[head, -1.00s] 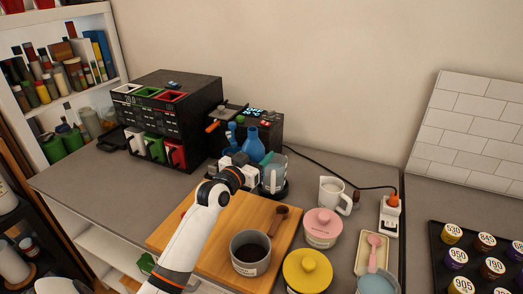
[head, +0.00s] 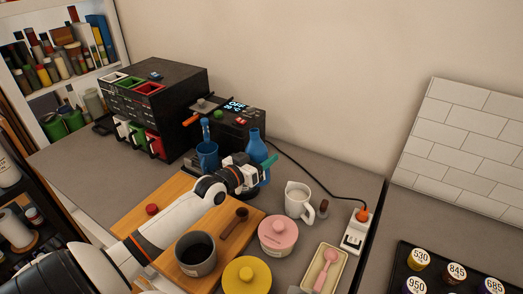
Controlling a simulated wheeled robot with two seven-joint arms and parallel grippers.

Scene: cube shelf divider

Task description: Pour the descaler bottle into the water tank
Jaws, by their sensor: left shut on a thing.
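The blue bottle (head: 255,142), which I take for the descaler, stands about upright in front of the coffee machine's right side. My left gripper (head: 258,172) is shut on it and covers much of its lower body. A small green part (head: 270,162) shows at the jaws; I cannot tell what it is. I cannot make out the water tank now; the gripper and bottle may cover it. The black coffee machine (head: 250,125) shows a lit OFF display. My right gripper is not in view.
A blue cup (head: 207,157) stands left of the bottle. A white jug (head: 298,201) and pink-lidded pot (head: 278,235) stand to the right. A grey mug (head: 195,256) is on the wooden board (head: 130,222). A power strip (head: 355,235) has a cable to the back.

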